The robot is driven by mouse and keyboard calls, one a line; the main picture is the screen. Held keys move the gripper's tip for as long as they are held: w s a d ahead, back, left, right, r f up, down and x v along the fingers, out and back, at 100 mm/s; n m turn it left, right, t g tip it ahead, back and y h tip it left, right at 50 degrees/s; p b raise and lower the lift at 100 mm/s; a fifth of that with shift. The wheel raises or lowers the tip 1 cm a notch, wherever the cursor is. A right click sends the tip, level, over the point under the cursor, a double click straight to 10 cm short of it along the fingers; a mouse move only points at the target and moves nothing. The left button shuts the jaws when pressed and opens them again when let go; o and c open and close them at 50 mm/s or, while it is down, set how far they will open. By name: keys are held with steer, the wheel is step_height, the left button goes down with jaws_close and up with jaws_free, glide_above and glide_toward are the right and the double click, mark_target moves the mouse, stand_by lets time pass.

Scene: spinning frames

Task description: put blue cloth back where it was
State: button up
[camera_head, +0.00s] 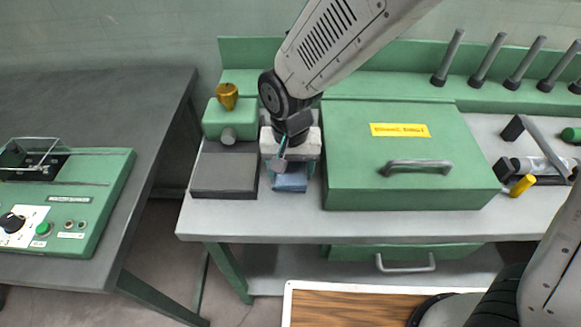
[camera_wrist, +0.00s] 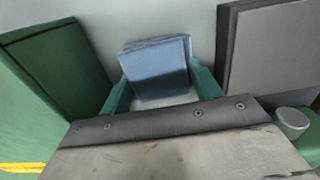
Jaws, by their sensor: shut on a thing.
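The blue cloth (camera_head: 290,183) is a small folded block at the front of the white-topped bench, between a dark grey pad and a big green box. It also shows in the wrist view (camera_wrist: 157,65), between the two green fingers. My gripper (camera_head: 290,172) points down and is shut on the cloth; in the wrist view the fingers (camera_wrist: 160,92) flank it on both sides. The gripper body hides the cloth's back part in the head view. I cannot tell whether the cloth touches the bench top.
The green box (camera_head: 345,170) with a handle stands close on the right. Upright pegs (camera_head: 487,60) stand at the back right. A dark table (camera_head: 120,95) is at left.

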mark_target(291, 170)
steer(key=shift+f, duration=0.1)
steer(key=o, duration=1)
step_height(291, 170, up, 12)
steer(key=shift+r, duration=0.1)
